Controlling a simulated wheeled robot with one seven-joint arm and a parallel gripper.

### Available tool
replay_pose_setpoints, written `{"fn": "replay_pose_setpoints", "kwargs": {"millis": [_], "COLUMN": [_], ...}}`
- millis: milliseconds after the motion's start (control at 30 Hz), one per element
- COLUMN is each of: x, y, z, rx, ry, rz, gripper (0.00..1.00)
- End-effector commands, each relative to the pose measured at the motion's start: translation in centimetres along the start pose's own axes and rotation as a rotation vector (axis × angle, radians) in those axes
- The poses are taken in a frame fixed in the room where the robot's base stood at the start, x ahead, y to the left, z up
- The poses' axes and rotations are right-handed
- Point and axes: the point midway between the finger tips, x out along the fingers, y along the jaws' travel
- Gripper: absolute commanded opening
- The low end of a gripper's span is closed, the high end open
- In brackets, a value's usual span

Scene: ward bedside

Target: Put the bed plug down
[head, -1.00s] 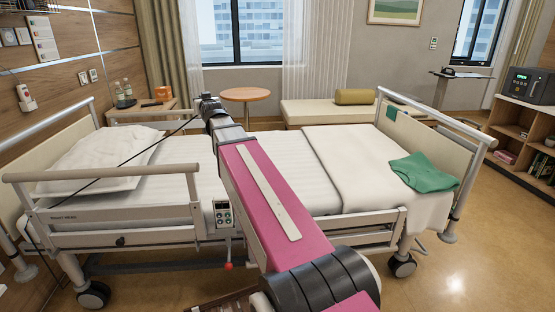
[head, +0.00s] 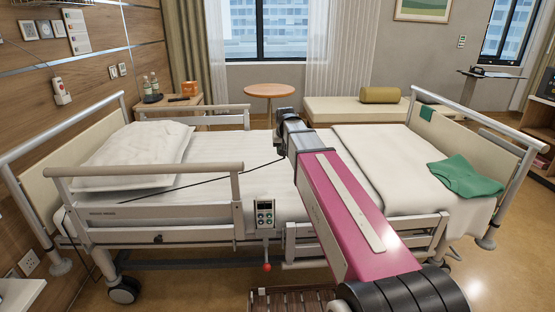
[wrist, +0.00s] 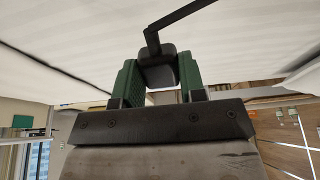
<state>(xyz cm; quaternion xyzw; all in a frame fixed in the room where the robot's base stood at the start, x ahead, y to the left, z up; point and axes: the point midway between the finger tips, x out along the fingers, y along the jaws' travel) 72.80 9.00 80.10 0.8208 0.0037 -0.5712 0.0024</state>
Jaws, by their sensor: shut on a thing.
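The bed plug (wrist: 158,68) is a dark block with a black cable (wrist: 152,40) leading off it. In the wrist view it sits between the green-padded fingers of my gripper (wrist: 158,80), which is shut on it. In the head view my arm reaches out over the middle of the bed, and its own links hide the fingers and the plug. The black cable (head: 200,183) runs from there down to the left across the mattress and side rail. The bed (head: 220,209) has a white mattress and a pillow (head: 135,157) at the left.
A wall socket (head: 29,262) is at the lower left. A control panel (head: 265,213) hangs on the near side of the bed. A slatted wooden stool (head: 290,300) is below it. A green cloth (head: 467,178) lies at the bed's right end. A round table (head: 269,91) stands beyond the bed.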

Motion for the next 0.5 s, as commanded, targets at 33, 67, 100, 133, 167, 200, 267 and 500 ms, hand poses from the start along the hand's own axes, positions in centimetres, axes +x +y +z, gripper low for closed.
{"fn": "replay_pose_setpoints", "kwargs": {"millis": [33,67,100,133,167,200,267,500], "x": [0.7,1.0,1.3,1.4,1.6,1.7,1.8,3.1], "y": [-0.6,-0.9,-1.2,-1.5,-1.7,-1.9,-2.2,-0.6], "z": [1.0,1.8,2.7,3.4,4.0,4.8,5.8,7.0], "rx": [0.001,0.003,0.004,0.005,0.006,0.007,0.008,0.012], "ry": [-0.073,-0.116,-0.167,-0.202,-0.233,-0.269,-0.311,-0.36], "rz": [0.001,0.002,0.002,0.001,0.001,0.001,0.002,0.002], "gripper": [0.0,0.0,0.0,0.0,0.0,0.0,0.0,0.0]}}
